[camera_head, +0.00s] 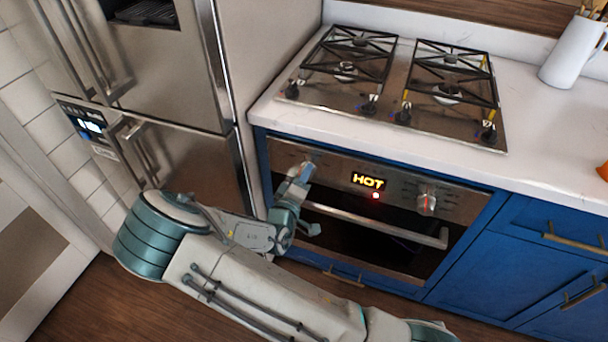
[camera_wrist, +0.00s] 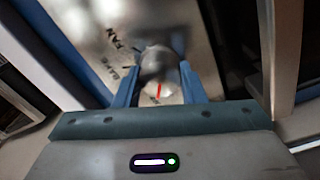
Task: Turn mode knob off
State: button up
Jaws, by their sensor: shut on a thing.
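The oven has a steel front panel (camera_head: 334,179) with a lit display (camera_head: 368,182) reading HOT and a red light below it. My gripper (camera_head: 304,172) is at the left end of this panel. In the wrist view, a round metal knob (camera_wrist: 160,88) with a red mark sits between the two blue fingers of my gripper (camera_wrist: 160,92), which are shut on it. In the head view my gripper mostly hides this knob. A second knob (camera_head: 427,203) shows uncovered on the right of the panel.
The oven door handle (camera_head: 375,223) runs just below the panel, close to my gripper. The steel fridge (camera_head: 170,70) stands at the left. A gas cooktop (camera_head: 400,85) and a white pitcher (camera_head: 573,50) are on the counter above. Blue drawers (camera_head: 515,270) are at the right.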

jog(key=shift+n, duration=0.3)
jog(key=o, duration=1)
jog(key=v, duration=1.4)
jog(key=shift+w, duration=0.15)
